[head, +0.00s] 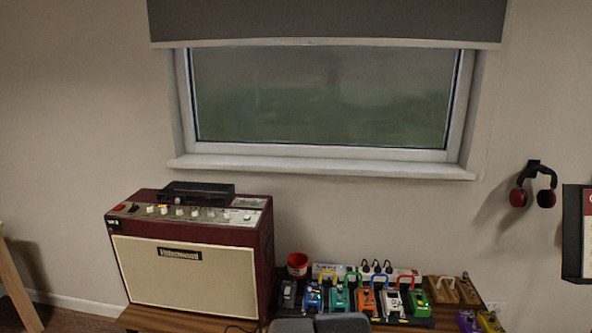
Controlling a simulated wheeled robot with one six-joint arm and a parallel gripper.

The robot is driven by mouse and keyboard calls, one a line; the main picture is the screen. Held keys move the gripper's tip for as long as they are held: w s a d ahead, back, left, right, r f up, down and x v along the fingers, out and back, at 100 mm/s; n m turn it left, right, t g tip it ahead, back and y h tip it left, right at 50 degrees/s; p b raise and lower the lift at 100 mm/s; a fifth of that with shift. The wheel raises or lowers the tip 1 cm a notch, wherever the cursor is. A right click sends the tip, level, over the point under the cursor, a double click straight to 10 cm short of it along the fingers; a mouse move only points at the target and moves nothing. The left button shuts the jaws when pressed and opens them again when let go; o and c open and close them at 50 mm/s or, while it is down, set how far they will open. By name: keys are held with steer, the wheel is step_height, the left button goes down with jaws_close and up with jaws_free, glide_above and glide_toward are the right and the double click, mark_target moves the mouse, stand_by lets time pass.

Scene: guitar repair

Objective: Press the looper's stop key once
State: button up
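No looper or stop key can be made out for sure. A row of small pedals stands on a low wooden table at the lower middle: a dark grey one (288,295), a blue one (314,297), a teal one (339,299), an orange one (365,301), a white one (391,303) and a green one (418,303). Their labels and keys are too small to read. A flat black box (196,191) lies on top of the amplifier. My gripper is not in view; dark grey rounded parts at the bottom edge look like mine and hide the table front.
A dark red amplifier (180,272) with a cream front stands left of the pedals. A red cup (298,264) and a white power strip (352,270) are behind them. Purple pedals (468,322) are at lower right. Headphones (534,186) hang on the wall, right of the window (320,155).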

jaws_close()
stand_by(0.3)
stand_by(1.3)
